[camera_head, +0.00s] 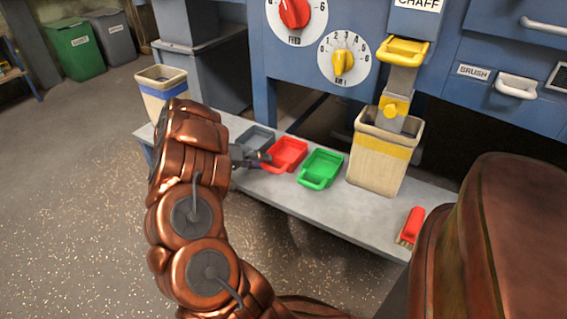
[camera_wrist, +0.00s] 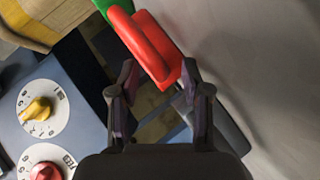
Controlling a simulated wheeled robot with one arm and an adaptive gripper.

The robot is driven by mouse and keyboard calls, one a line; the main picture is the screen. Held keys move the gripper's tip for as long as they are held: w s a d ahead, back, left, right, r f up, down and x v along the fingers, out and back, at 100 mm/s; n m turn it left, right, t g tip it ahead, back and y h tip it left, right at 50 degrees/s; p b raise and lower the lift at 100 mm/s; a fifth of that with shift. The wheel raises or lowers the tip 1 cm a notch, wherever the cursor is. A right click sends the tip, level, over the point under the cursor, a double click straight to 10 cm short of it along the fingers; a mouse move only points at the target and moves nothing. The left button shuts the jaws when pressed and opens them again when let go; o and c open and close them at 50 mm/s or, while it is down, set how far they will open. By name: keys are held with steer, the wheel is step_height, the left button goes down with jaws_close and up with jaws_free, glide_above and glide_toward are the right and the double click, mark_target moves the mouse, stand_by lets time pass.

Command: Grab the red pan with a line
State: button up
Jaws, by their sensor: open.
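The red pan (camera_head: 288,152) sits on the grey bench, between a green pan (camera_head: 322,167) and a dark grey pan (camera_head: 256,138). Its near handle points toward my gripper (camera_head: 262,160). In the wrist view the red pan (camera_wrist: 150,42) lies at the top centre, and the open fingers of my gripper (camera_wrist: 158,82) stand on either side of its lower end. Whether a finger touches it, I cannot tell. The green pan shows only as a corner at the top. I cannot make out a line on the red pan.
On the bench (camera_head: 320,208), a bin with a blue band (camera_head: 163,90) stands left, and a bin with a yellow band (camera_head: 383,152) stands under a spout. A red brush (camera_head: 411,226) lies near the right end. The blue machine with dials (camera_head: 342,62) rises behind.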

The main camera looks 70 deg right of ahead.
steer(key=shift+s+d+f, duration=0.1)
steer(key=shift+s+d, duration=0.1)
jaws_close()
stand_by(0.3)
